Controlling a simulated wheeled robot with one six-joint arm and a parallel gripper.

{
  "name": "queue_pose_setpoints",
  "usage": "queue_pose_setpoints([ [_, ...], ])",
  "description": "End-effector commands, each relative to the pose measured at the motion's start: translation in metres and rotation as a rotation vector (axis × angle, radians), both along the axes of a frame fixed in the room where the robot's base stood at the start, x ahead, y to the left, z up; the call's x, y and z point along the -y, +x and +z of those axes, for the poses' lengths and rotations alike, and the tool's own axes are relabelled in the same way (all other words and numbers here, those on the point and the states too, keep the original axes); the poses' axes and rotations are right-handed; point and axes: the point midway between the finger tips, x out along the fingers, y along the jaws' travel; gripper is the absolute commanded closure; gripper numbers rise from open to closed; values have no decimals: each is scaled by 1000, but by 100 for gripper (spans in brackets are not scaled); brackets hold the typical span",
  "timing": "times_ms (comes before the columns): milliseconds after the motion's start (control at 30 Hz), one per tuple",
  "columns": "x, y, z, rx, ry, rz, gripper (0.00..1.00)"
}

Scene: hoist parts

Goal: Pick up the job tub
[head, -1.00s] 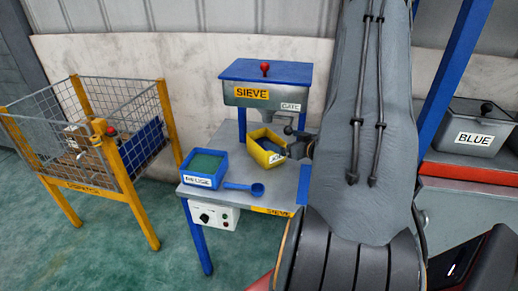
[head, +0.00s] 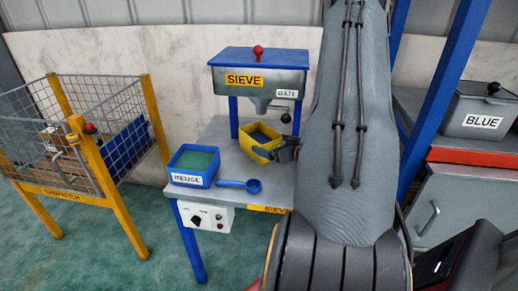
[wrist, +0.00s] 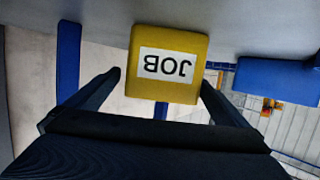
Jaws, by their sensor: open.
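The yellow job tub (head: 258,134) stands on the grey sieve table (head: 222,148), below and in front of the sieve hopper's outlet. In the wrist view its yellow wall (wrist: 145,36) with the JOB label shows upside down, between the two fingers. My gripper (head: 276,152) is at the tub's near right side in the head view. The head view hides part of the tub's label side behind the gripper.
The sieve hopper (head: 260,78) with its red knob and gate handle stands over the tub. A blue reuse tub (head: 193,179) and a blue scoop (head: 242,185) lie to the left on the table. A yellow dispatch cage (head: 82,185) is further left; a grey BLUE bin (head: 480,122) is right.

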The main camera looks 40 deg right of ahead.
Motion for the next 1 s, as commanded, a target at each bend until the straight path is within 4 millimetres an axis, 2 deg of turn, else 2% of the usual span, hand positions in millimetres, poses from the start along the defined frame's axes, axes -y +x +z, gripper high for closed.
queue_pose_setpoints([
  [600, -1, 69, -19, 0, 0, 3, 0],
  [900, 0, 73, -21, 0, 0, 1, 0],
  [1000, 0, 73, -20, 0, 0, 1, 15],
])
